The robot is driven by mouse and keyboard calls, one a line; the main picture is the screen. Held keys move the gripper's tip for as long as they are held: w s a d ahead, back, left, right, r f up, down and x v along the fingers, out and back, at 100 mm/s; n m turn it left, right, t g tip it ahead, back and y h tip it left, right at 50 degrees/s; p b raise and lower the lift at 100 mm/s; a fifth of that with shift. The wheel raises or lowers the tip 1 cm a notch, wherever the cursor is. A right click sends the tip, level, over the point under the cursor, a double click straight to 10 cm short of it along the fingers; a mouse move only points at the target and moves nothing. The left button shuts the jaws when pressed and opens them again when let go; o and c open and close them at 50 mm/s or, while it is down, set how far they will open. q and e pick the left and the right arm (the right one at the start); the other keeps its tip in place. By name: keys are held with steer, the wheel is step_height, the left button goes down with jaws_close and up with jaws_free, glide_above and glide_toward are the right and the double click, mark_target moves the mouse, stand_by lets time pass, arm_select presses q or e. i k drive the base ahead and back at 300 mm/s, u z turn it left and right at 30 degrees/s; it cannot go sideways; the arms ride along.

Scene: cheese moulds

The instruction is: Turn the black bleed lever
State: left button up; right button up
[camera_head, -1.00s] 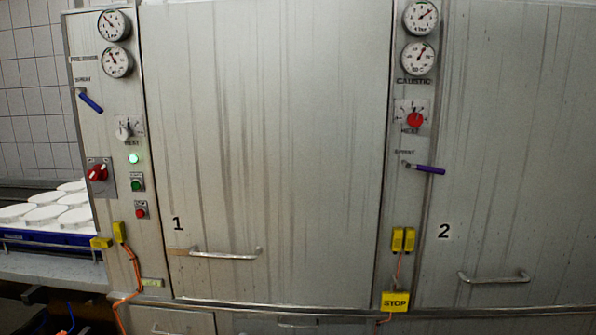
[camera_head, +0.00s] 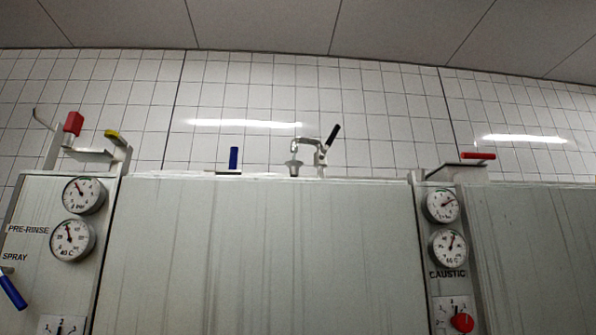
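A lever with a black grip (camera_head: 333,135) stands on top of the machine, above the middle of door 1. The grip tilts up and to the right. The lever sits on a metal fitting with a curved pipe (camera_head: 308,141) that bends over a small cup-like funnel (camera_head: 294,168). No label is legible beside it. Neither of my grippers shows in the head view.
Other handles stand along the top: red (camera_head: 73,123), yellow (camera_head: 115,136), blue (camera_head: 233,158) and another red one (camera_head: 478,156). Gauges (camera_head: 84,195) line the left panel, with a blue spray lever (camera_head: 12,291) below. The tiled wall (camera_head: 400,110) stands behind.

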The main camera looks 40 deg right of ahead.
mark_target(336, 128)
steer(key=z, duration=0.4)
steer(key=i, duration=0.65)
steer(key=z, duration=1.95)
steer(key=k, duration=0.55)
steer(key=u, duration=1.35)
